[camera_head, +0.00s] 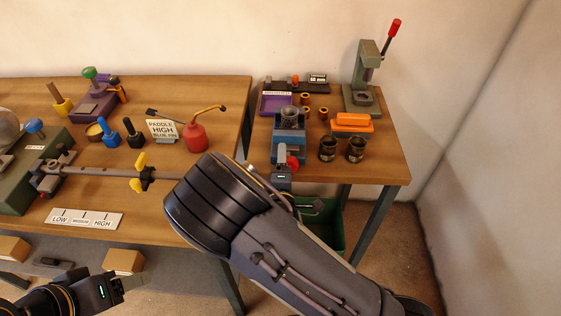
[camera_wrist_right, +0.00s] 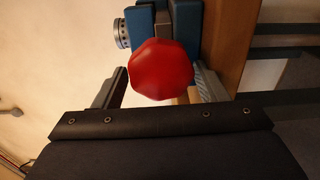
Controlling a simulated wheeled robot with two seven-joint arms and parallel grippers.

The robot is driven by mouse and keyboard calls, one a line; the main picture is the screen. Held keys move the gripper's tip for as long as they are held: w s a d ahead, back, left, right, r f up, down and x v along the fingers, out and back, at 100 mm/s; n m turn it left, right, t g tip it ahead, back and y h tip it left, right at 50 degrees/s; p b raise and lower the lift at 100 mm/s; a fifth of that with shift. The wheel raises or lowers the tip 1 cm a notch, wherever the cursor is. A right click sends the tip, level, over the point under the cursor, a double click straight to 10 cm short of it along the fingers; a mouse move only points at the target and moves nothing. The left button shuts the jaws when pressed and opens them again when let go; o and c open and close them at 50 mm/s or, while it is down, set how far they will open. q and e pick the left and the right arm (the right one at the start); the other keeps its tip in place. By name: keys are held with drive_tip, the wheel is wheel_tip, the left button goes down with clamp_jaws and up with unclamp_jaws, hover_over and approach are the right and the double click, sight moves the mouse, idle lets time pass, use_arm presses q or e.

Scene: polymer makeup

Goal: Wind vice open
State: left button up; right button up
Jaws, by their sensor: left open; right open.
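The blue vice (camera_head: 289,142) stands on the right-hand table near its front left edge, with a round grey part on top. Its red knob (camera_head: 292,163) faces the front edge. In the right wrist view the faceted red knob (camera_wrist_right: 160,68) is large, with the blue vice body (camera_wrist_right: 186,25) behind it. My right gripper (camera_wrist_right: 160,84) is open, one finger on each side of the knob, with a visible gap at the left finger. Contact at the right finger is unclear. My left gripper (camera_head: 132,283) is open and empty at the lower left, below the left table's front.
A green press (camera_head: 363,90), an orange block (camera_head: 352,122), dark cups (camera_head: 328,149) and a purple tray (camera_head: 276,103) share the right table (camera_head: 385,160). A red oil can (camera_head: 196,137) stands on the left table (camera_head: 150,205). A green bin (camera_head: 328,228) is below.

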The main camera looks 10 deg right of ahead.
drive_tip(key=shift+s+d+f, duration=0.1)
drive_tip(key=shift+d+f, duration=0.15)
